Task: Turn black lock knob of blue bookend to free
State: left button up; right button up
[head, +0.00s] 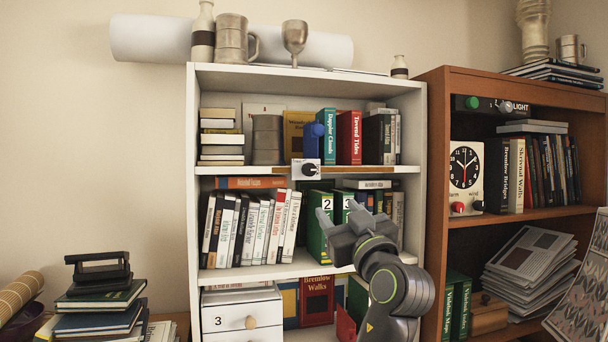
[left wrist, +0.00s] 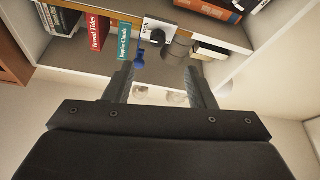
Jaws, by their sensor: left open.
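The blue bookend (head: 313,136) stands on the upper shelf of the white bookcase, left of a green book. Below it, at the shelf's front edge, is a white plate (head: 297,171) with a round black lock knob (head: 309,170). The left wrist view also shows the blue bookend (left wrist: 139,57) and black knob (left wrist: 157,37), seen upside down. My left gripper (head: 338,213) is open and empty, below and right of the knob, in front of the middle shelf. In the left wrist view the knob lies beyond its spread fingertips (left wrist: 159,70). My right gripper is not in view.
Books fill the middle shelf (head: 270,272), with green binders (head: 317,235) behind my gripper. A brown bookcase (head: 437,150) stands close on the right, holding a clock (head: 465,168). Cups and a goblet (head: 295,38) stand on top. The wall at left is clear.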

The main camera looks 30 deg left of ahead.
pick_arm(q)
jog(key=r, duration=0.1)
jog(key=p, duration=1)
send_near(311, 172)
jog(key=x, duration=0.8)
jog(key=shift+w+a+r, duration=0.1)
jog(key=shift+a+r, duration=0.1)
jog(key=shift+r, duration=0.05)
jog(key=shift+w+a, duration=0.25)
jog(key=shift+a, duration=0.1)
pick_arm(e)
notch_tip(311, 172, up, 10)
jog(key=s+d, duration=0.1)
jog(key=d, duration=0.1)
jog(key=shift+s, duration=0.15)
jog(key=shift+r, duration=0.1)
